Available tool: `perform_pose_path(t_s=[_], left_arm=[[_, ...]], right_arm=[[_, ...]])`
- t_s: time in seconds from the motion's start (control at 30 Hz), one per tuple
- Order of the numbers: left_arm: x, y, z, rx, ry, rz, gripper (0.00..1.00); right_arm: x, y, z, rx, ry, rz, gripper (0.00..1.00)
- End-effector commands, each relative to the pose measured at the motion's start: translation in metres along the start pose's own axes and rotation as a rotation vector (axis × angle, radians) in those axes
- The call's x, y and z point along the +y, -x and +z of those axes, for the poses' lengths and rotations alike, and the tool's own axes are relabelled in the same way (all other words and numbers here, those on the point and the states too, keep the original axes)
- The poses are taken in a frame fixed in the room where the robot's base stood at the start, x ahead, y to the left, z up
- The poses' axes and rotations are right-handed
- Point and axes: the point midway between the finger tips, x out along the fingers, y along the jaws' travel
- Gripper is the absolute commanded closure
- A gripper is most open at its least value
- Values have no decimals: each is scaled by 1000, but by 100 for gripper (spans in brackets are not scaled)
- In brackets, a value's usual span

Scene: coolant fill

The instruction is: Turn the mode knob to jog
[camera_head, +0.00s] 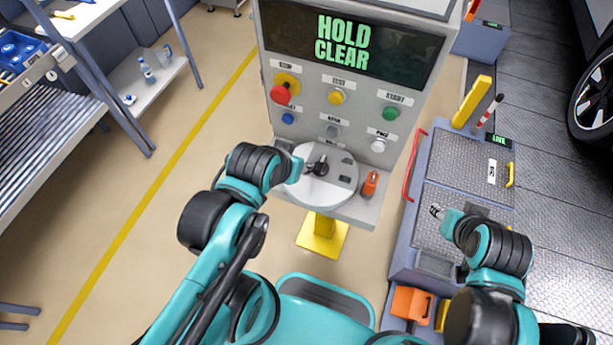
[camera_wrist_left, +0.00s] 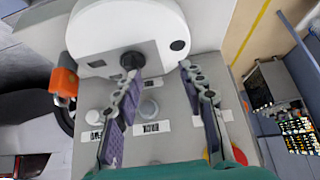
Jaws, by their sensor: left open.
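A grey control panel (camera_head: 350,110) carries labelled knobs and buttons; small labels are hard to read, so I cannot tell which is the mode knob. A grey round control (camera_head: 333,131) sits low in the middle and also shows in the left wrist view (camera_wrist_left: 149,108). Below it, a pale round plate (camera_head: 340,190) is on the shelf. A black knob-like part (camera_wrist_left: 132,62) shows beside one fingertip; contact is unclear. My left gripper (camera_wrist_left: 160,72) is open over the plate's edge, nothing visible between its fingers. My right gripper (camera_head: 437,212) is off right, its fingers too small to read.
The screen (camera_head: 345,45) reads HOLD CLEAR. A red stop button (camera_head: 281,94), yellow button (camera_head: 336,97) and green button (camera_head: 386,114) are above. An orange object (camera_head: 370,183) stands right of the plate. A grey tread-plate cabinet (camera_head: 465,160) is to the right.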

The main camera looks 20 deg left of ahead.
Motion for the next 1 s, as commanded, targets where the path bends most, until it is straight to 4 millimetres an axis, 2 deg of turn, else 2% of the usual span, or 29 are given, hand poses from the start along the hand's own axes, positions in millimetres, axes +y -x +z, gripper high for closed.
perform_pose_path(t_s=[0.17,0.33,0.53,0.77,1.0], left_arm=[[3,6,-11,-44,1,5,66],[14,18,-40,-196,3,17,66],[31,18,-64,-418,3,17,66],[44,9,-70,-586,0,4,66],[46,-5,-60,-624,0,0,66]], right_arm=[[0,11,-8,0,0,0,60],[0,44,-32,0,0,0,60],[0,82,-59,0,0,0,60],[0,106,-76,0,0,0,60],[0,104,-75,0,0,0,60]])
